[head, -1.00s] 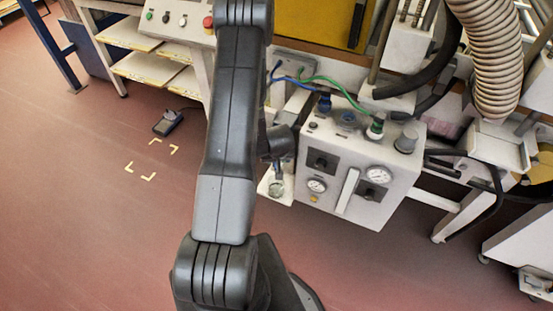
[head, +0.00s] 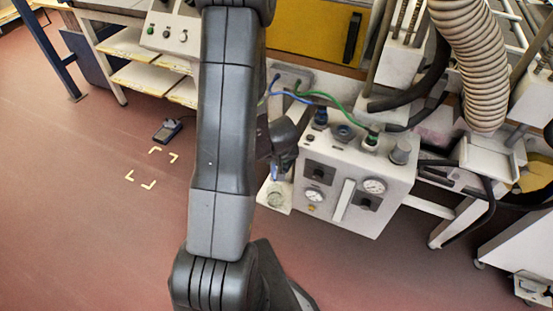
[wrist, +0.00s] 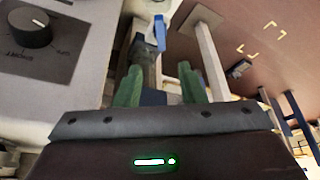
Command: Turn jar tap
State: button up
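The tap's blue lever (wrist: 159,31) shows in the wrist view beyond my fingertips, hanging from a grey fitting (wrist: 142,52). In the head view the blue lever (head: 275,171) is a small spot just above a clear round jar (head: 275,196) on a white plate. My gripper (wrist: 160,84) has two green fingers, which are apart. The lever lies ahead of the gap between them, and I see no finger touching it. In the head view my arm hides most of the gripper.
A white control box (head: 355,185) with gauges, knobs and hoses stands right beside the jar. Its dark knob (wrist: 30,27) is close on the left in the wrist view. A white post (wrist: 208,60) stands to the right of the lever.

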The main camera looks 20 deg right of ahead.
aim_at(274, 172)
jog(key=shift+c, duration=0.3)
jog(key=shift+f, duration=0.2)
jog(key=c, duration=0.4)
jog(key=f+n+b, duration=0.1)
jog(key=b, duration=0.1)
jog(key=w+a+f+n+g+b, duration=0.1)
jog(key=f, duration=0.1)
jog(key=w+a+f+n+g+b, duration=0.1)
jog(key=n+b, duration=0.1)
jog(key=shift+w+a+f+b, duration=0.15)
jog(key=shift+w+f+b, duration=0.05)
jog(key=shift+f+b, duration=0.15)
grip_shut()
jog(key=w+a+f+n+g+h+b, duration=0.2)
jog(key=w+a+n+g+h+b, duration=0.4)
jog(key=a+n+b, duration=0.7)
jog(key=s+d+f+b, duration=0.1)
jog(key=d+f+b, duration=0.1)
jog(key=d, duration=0.4)
jog(key=s+d+f+n+t+h+b, duration=0.1)
jog(key=s+d+f+b, duration=0.1)
jog(key=d, duration=0.5)
jog(key=shift+f+b, duration=0.6)
jog(key=shift+f, duration=0.65)
